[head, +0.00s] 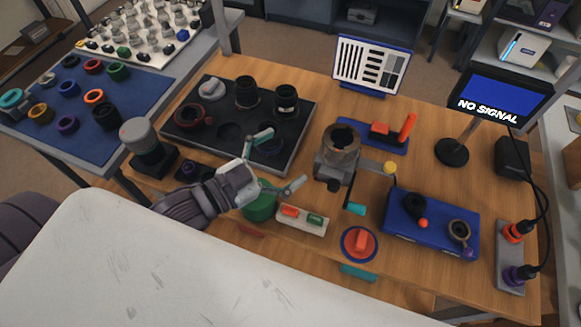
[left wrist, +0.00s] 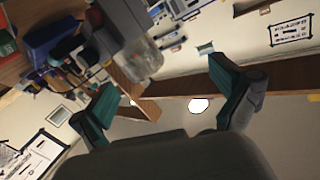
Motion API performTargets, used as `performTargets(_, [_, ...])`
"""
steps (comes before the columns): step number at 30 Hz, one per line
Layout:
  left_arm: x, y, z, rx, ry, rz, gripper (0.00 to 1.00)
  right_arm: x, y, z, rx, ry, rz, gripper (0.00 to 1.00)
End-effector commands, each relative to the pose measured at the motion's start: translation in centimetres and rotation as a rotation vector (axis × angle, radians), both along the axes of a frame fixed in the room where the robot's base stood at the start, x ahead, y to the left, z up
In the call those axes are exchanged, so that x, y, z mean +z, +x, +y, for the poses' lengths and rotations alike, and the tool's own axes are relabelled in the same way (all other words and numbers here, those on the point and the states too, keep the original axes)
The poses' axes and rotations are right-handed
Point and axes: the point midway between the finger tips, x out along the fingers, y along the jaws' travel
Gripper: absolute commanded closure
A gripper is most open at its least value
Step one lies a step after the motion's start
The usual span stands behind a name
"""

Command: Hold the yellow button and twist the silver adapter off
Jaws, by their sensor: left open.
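A grey metal fixture (head: 333,166) stands near the middle of the wooden bench, with a round, hollow, silver-brown piece on top that looks like the silver adapter (head: 341,140). The yellow button (head: 390,168) is a small yellow knob to the right of this fixture. My left gripper (head: 284,160) is open and empty, left of the fixture and apart from it, with its fingers pointing right toward it. In the left wrist view its two teal-padded fingers (left wrist: 160,78) are spread with nothing between them. A grey body (left wrist: 128,28) shows beyond them, its identity unclear. My right gripper is not in view.
A dark tray (head: 222,93) with lens parts lies behind my left arm. A green cylinder (head: 260,205) and a white switch box (head: 302,220) sit below the gripper. A blue box (head: 400,238), a monitor (head: 500,99) and a power strip (head: 510,265) occupy the right side.

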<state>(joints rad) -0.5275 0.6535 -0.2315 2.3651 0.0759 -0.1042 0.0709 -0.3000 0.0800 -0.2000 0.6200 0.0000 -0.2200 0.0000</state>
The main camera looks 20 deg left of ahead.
Motion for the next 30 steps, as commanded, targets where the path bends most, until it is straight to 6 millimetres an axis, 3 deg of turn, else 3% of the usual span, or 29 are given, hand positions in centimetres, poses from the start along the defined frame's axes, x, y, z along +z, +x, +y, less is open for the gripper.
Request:
performTargets(3, [0.4,-2.0,-1.8,-0.014,-0.166,0.077,0.0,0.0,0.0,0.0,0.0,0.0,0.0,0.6])
performTargets(8, [0.8,-2.4,-2.8,-0.02,-0.246,0.111,0.0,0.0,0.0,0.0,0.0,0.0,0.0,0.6])
performTargets(24, [0.8,5.0,-7.7,-0.021,-0.241,0.108,0.0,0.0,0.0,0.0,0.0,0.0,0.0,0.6])
performTargets(30, [0.7,6.7,-8.8,-0.02,-0.24,0.111,0.0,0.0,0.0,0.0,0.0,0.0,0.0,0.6])
